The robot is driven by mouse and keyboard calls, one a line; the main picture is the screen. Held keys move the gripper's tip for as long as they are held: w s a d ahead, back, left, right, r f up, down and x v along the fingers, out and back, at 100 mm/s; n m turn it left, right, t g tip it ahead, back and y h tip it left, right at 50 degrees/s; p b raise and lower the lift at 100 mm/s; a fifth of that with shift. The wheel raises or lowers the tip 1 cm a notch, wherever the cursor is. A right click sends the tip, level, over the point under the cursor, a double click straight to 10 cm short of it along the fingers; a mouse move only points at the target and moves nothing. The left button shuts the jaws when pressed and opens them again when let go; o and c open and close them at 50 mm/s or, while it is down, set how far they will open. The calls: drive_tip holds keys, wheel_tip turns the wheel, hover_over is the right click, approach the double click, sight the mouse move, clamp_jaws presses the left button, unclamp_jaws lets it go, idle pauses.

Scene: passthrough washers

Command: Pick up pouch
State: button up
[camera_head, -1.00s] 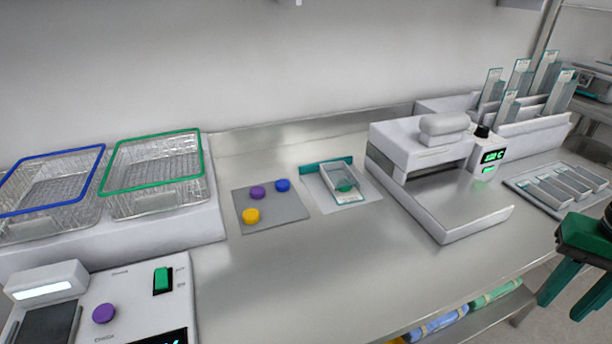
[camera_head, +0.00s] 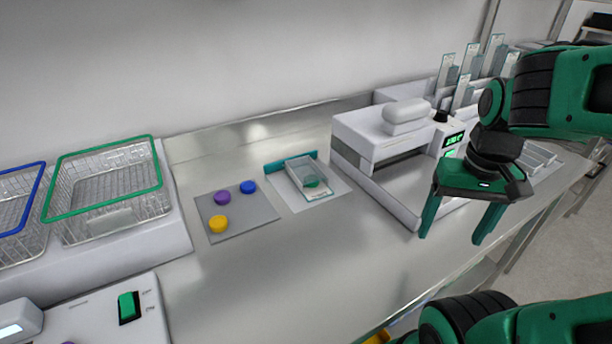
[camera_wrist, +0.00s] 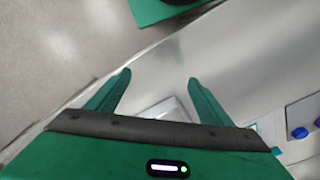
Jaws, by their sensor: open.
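A clear pouch (camera_head: 306,176) with a green disc in it lies on a white sheet with a teal bar, in the middle of the counter. More pale pouches (camera_head: 464,92) with teal tops stand upright in a rack at the back right. Several flat pale pieces, perhaps pouches (camera_head: 538,157), lie at the right, partly hidden by my arm. My gripper (camera_head: 452,236) is open and empty, pointing down above the counter's front, right of the clear pouch and apart from it. In the wrist view, my open fingers (camera_wrist: 158,78) have no pouch between them.
A white sealer-like machine (camera_head: 365,150) with a lit display stands between the clear pouch and the rack. A grey mat (camera_head: 255,222) holds purple, blue and yellow discs. A green-rimmed wire basket (camera_head: 70,216) is at left. The counter's front middle (camera_head: 290,280) is clear.

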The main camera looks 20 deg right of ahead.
drive_tip(key=shift+o, duration=0.5)
drive_tip(key=w+a+n+t, duration=0.1)
drive_tip(key=w+a, duration=0.3)
drive_tip(key=w, duration=0.4)
drive_tip(key=shift+r+n+t, duration=0.3)
drive_tip(key=shift+n, duration=0.6)
wheel_tip(320, 180, up, 4)
drive_tip(key=n+g, duration=0.2)
drive_tip(key=n, duration=0.2)
hover_over(308, 172)
wheel_tip(308, 172, down, 10)
drive_tip(key=shift+s+r, duration=0.1)
drive_tip(key=c, duration=1.1)
